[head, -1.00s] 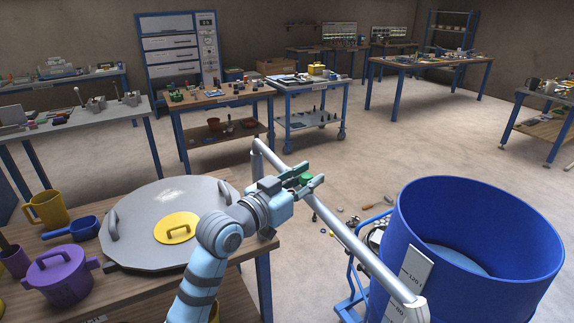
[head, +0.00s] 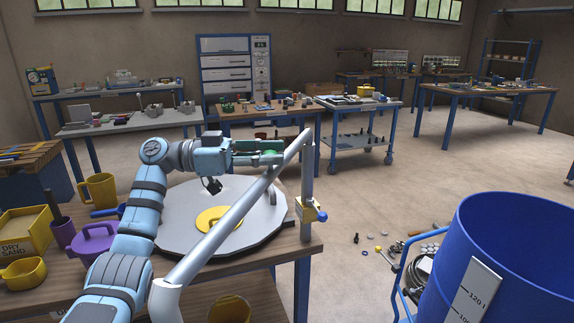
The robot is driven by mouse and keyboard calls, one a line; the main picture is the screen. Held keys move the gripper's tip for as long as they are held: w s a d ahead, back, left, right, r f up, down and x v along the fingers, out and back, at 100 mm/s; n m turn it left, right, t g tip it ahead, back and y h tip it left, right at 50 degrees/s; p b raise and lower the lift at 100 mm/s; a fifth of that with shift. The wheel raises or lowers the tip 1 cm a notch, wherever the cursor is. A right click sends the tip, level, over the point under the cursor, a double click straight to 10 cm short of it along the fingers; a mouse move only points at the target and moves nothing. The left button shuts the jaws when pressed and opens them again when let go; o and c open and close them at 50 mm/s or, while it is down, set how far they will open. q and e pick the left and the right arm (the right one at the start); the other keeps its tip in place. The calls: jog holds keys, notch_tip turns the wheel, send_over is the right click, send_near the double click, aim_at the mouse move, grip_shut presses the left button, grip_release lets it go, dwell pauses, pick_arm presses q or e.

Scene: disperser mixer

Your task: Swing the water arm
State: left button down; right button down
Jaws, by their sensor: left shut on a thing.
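The water arm (head: 230,222) is a grey pipe. It runs from the top of an upright post (head: 307,180) at the bench's right edge toward the near left, crossing in front of the grey round lid. Its near end bends down at the bottom of the view. My left gripper (head: 268,152) is shut on the green grip (head: 262,146) beside the pipe near the post; the jaws partly hide the grip. A small blue valve (head: 308,213) sits low on the post. My right gripper is not in view.
The large grey lid (head: 170,211) with a yellow cap (head: 210,222) lies on the wooden bench (head: 285,248). Purple pot (head: 92,240), yellow mug (head: 99,188) and yellow boxes stand left. A blue drum (head: 505,235) stands right. Loose parts lie on the floor between.

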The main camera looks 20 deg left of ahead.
pick_arm(q)
jog(key=shift+a+f, duration=0.2)
jog(key=c, duration=1.3)
grip_release()
jog(key=v, duration=1.2)
